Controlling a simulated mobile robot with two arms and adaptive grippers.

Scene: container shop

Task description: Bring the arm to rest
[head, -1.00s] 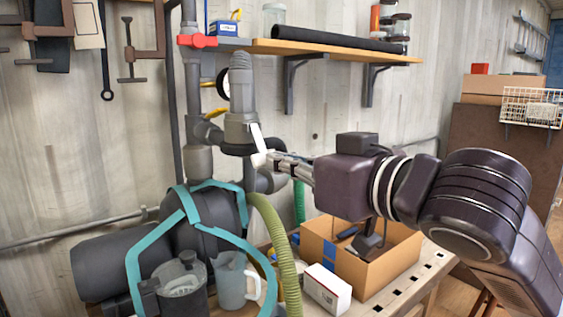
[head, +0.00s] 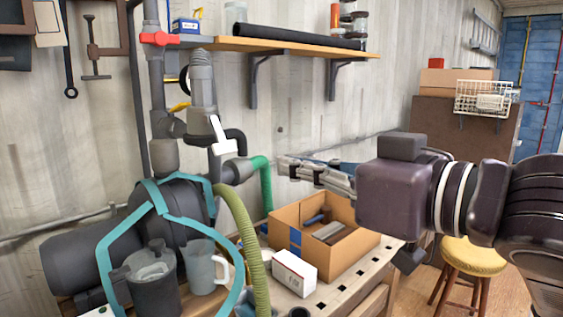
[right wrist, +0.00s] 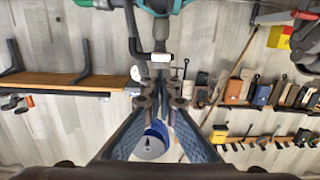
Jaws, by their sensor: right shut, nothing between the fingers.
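My right gripper (head: 285,165) is shut and empty, held in the air over the cardboard box, with the arm coming in from the right. In the right wrist view its fingers (right wrist: 160,82) meet at the middle. To the left of the fingertips in the head view stands grey pipework with a white-handled part (head: 222,135), apart from the gripper. My left gripper does not show clearly in either view.
An open cardboard box (head: 345,255) with dark items and a white box (head: 294,271) stand on the bench. A grey pitcher (head: 201,267) and a dark pot (head: 150,275) stand left. A shelf (head: 290,46) hangs above. A yellow stool (head: 472,256) is right.

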